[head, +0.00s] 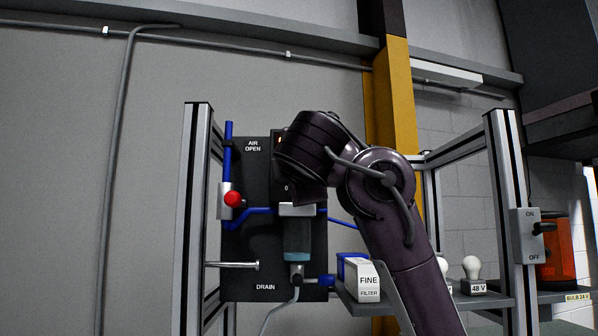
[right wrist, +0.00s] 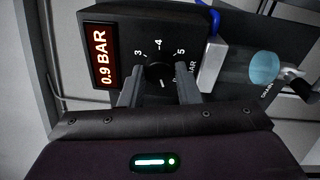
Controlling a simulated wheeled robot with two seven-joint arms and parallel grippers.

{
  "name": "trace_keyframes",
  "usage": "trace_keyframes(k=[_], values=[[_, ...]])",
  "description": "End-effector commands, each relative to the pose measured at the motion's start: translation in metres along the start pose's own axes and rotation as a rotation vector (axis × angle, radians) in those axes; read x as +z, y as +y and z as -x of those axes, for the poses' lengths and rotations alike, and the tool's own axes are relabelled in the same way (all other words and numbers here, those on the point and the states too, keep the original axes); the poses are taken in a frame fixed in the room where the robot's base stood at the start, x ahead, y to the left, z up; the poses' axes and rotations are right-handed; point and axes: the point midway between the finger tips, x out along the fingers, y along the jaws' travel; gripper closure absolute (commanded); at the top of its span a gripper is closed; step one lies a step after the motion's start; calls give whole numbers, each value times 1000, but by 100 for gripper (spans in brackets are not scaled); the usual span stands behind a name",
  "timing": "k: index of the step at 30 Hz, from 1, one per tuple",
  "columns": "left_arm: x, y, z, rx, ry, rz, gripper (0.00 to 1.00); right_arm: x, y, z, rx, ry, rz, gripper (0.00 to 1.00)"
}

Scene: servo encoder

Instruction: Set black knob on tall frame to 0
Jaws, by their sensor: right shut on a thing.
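The black knob (right wrist: 158,74) is on a dark regulator box in the right wrist view, ringed by a white scale with 3, 4 and 5 readable. A small pale mark shows on its face; where it points on the scale is hard to tell. My right gripper (right wrist: 159,88) is shut on the knob, one finger on each side. The red display (right wrist: 106,57) beside it reads 0.9 BAR. In the head view my right arm covers the knob and the fingers on the dark panel (head: 250,185) of the tall frame (head: 193,190). My left gripper is not in view.
A red-ended valve (head: 233,199) with blue tubes is left of my arm. A filter bowl (head: 297,238) hangs below my wrist. A FINE FILTER box (head: 368,281), a bulb (head: 472,268) and an ON/OFF switch box (head: 528,235) are to the right.

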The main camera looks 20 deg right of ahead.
Motion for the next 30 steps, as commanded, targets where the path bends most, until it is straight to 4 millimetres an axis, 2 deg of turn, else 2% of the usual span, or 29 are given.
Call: trace_keyframes(k=[6,15,30], values=[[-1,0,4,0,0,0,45,1,4,1,-2,12,175,93],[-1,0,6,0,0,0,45,1,4,1,-9,20,345,93],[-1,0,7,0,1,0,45,2,4,1,-12,22,418,93]])
